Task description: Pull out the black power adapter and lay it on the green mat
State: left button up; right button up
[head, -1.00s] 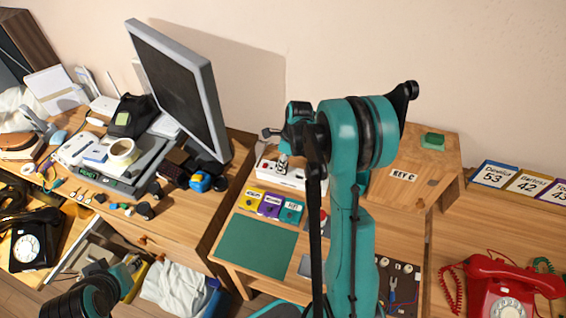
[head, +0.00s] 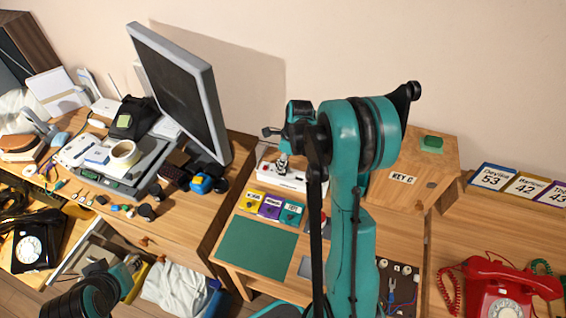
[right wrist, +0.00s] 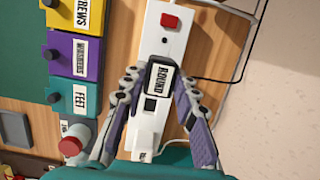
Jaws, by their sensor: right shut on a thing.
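My right gripper (head: 283,166) is over the white power strip (head: 297,181) in the head view. In the right wrist view its fingers (right wrist: 158,76) are closed on the sides of a black adapter with a white label reading ROUND (right wrist: 161,80). The adapter is over the white strip (right wrist: 154,45); I cannot tell whether it is still seated in a socket. The green mat (head: 254,246) lies empty on the bench, in front of the labelled bins; a corner shows in the right wrist view (right wrist: 20,45). My left gripper is not in view.
Yellow, purple and teal bins (head: 270,207) stand between strip and mat. A red button (right wrist: 72,146) and a grey tray (right wrist: 15,130) are near the strip. A wooden KEY C box (head: 415,165) stands right, and a red phone (head: 497,285) further right.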

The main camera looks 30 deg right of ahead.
jog(key=shift+r, duration=0.4)
jog(key=shift+r+p, duration=1.55)
jog(key=shift+r, duration=0.45)
